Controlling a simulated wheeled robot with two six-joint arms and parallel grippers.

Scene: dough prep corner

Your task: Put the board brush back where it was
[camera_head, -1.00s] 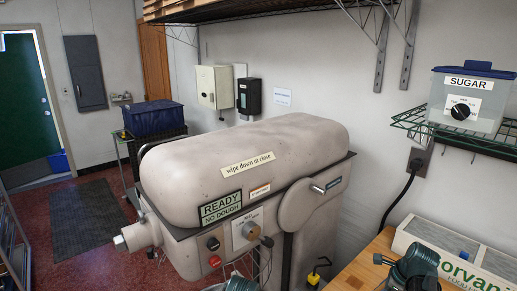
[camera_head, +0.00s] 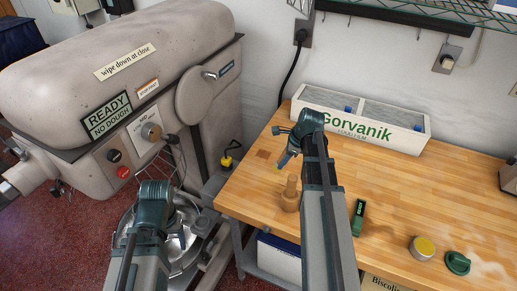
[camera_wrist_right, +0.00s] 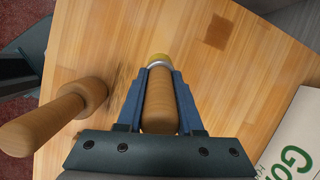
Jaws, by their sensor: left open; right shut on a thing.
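The board brush (camera_wrist_right: 158,101) is in my right gripper, between its two blue fingers, in the right wrist view. Its wooden handle, metal ring and yellowish tip point away from the camera. In the head view my right gripper (camera_head: 284,163) is shut on it above the left part of the wooden table (camera_head: 330,176); there the brush is mostly hidden. Whether its tip touches the table I cannot tell. My left gripper (camera_head: 183,240) is open near the mixer's metal bowl (camera_head: 192,262).
An upright wooden pestle-like piece (camera_head: 290,195) stands close to my right gripper; it also shows in the wrist view (camera_wrist_right: 88,96). A white Gorvanik box (camera_head: 400,136) is at the back. A green tool (camera_head: 358,218), yellow-topped jar (camera_head: 422,248) and green lid (camera_head: 458,263) lie rightward.

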